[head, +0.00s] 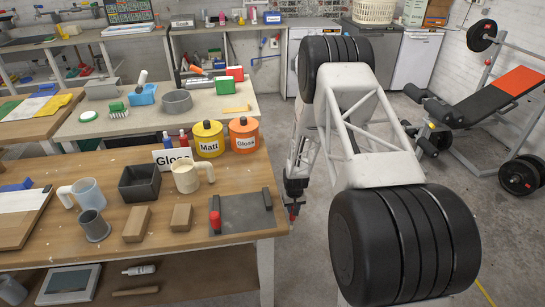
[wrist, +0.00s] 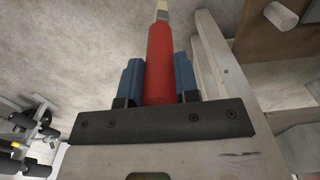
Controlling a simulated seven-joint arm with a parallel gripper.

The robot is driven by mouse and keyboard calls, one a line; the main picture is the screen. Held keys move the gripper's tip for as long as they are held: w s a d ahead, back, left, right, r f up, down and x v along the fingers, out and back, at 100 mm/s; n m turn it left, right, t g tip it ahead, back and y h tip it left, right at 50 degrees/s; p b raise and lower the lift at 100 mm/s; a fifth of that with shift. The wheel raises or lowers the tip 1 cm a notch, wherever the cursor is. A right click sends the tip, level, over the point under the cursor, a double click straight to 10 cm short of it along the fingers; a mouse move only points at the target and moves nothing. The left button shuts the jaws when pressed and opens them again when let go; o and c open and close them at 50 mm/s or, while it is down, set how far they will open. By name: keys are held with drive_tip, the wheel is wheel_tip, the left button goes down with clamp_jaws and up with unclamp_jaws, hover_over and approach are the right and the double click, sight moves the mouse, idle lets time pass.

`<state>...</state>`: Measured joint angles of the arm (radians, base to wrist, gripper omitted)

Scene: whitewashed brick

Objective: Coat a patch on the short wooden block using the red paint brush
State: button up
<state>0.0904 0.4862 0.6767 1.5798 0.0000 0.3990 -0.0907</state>
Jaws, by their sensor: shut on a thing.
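My gripper (head: 293,204) hangs beside the right end of the front table in the head view, off the tabletop. In the wrist view its blue fingers (wrist: 159,78) are shut on the red paint brush (wrist: 160,55), with the handle between them and a pale metal collar at the far end. The bristles are out of frame. Two plain wooden blocks lie on the front table: a longer one (head: 137,223) and a shorter one (head: 180,217) to its right. Both are apart from the brush, and no paint shows on their visible faces.
A dark tray (head: 243,222) with a red-topped item (head: 215,217) lies right of the blocks.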

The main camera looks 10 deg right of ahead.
drive_tip(key=s+a+r+n, duration=0.1)
drive_tip(key=a+r, duration=0.1)
drive_tip(key=r, duration=1.1)
drive_tip(key=s+a+r, duration=0.1)
drive_tip(key=a+r, duration=0.2)
drive_tip(key=r, duration=1)
drive_tip(key=s+a+r+n, duration=0.1)
drive_tip(key=a+r, duration=0.1)
drive_tip(key=r, duration=1.1)
drive_tip(key=s+a+r+n, duration=0.2)
drive_tip(key=s+a+r, duration=0.1)
drive_tip(key=a, duration=0.8)
drive_tip(key=s+a+r+n, duration=0.2)
drive_tip(key=s+a+r, duration=0.1)
drive_tip(key=a, duration=0.9)
drive_tip(key=s+a+r+n, duration=0.3)
drive_tip(key=s+a+r, duration=0.1)
drive_tip(key=a, duration=0.8)
drive_tip(key=shift+s, duration=0.55)
drive_tip(key=shift+f, duration=0.1)
